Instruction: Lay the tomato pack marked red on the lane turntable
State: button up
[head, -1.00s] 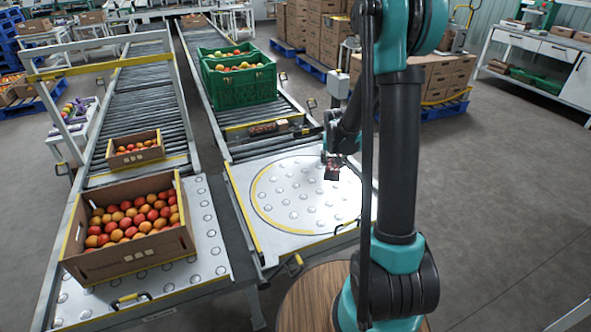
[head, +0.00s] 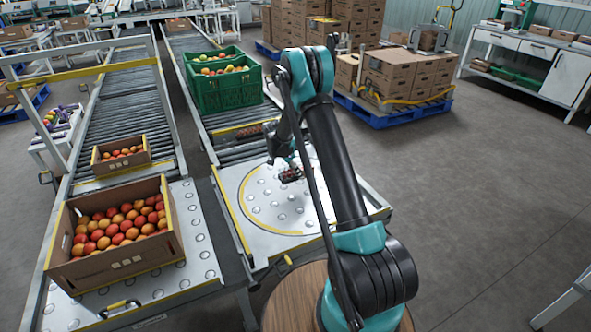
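The lane turntable (head: 272,212) is a pale round plate with studs and a yellow arc, at the near end of the right-hand roller lane. My gripper (head: 290,170) hangs over its far part, pointing down. A small dark pack with reddish contents, seemingly the tomato pack (head: 291,176), is at the fingertips and looks held just above the plate. Its marking is too small to read, and the fingers are barely distinguishable. Whether it touches the plate I cannot tell. My arm covers the turntable's right side.
A brown pack (head: 250,131) lies on the right lane beyond the turntable. Green crates (head: 222,92) of fruit stand behind it. On the left lane are a large fruit carton (head: 125,261) and a smaller one (head: 122,152). The turntable's near part is clear.

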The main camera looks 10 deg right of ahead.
aim_at(289, 170)
jog(key=shift+f, duration=3.45)
jog(key=shift+f, duration=0.35)
jog(key=o, duration=1.4)
jog(key=v, duration=1.2)
jog(key=shift+d, duration=0.1)
jog(key=shift+r, duration=0.15)
